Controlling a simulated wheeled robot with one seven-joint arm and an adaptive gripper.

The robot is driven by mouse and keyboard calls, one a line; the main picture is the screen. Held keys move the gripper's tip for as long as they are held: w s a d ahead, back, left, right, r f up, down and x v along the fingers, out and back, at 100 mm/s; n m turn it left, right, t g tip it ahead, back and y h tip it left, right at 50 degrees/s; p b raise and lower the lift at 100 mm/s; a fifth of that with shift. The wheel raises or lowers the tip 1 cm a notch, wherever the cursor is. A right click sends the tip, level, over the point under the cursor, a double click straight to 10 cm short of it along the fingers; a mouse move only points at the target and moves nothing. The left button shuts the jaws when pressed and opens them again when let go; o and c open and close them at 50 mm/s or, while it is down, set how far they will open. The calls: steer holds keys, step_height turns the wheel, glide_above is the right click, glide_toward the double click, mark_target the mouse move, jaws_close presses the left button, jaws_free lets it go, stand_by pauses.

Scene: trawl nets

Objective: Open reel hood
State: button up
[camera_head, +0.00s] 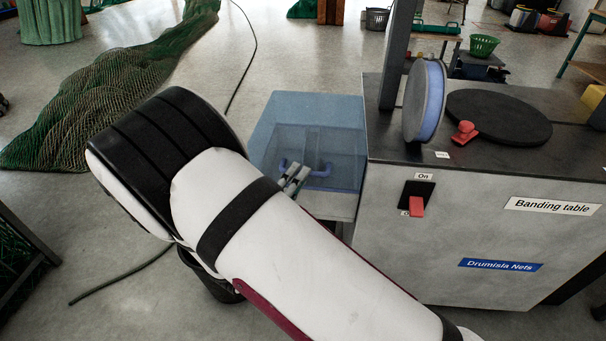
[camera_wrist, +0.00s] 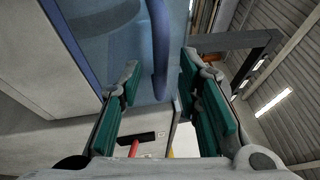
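The reel hood (camera_head: 270,120) is a translucent blue box cover on the left side of the banding table. It looks closed. Its blue bar handle (camera_head: 322,171) is on the side facing me, partly hidden by my gripper (camera_head: 294,179). In the wrist view the hood (camera_wrist: 105,48) fills the upper left. The handle (camera_wrist: 160,45) shows between the two green-padded fingers of my gripper (camera_wrist: 160,70). The fingers are open, with a visible gap on each side of the handle. How deep the handle sits between them I cannot tell.
The banding table (camera_head: 480,210) stands right of the hood, with a red On switch (camera_head: 416,206), an upright disc (camera_head: 424,100) and a flat black disc (camera_head: 498,117). A green net (camera_head: 95,105) lies on the floor at left. A dark cable (camera_head: 120,277) lies on the floor.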

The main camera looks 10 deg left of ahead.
steer(key=shift+x, duration=1.4)
steer(key=shift+c, duration=0.2)
jaws_close()
steer(key=shift+r, duration=0.15)
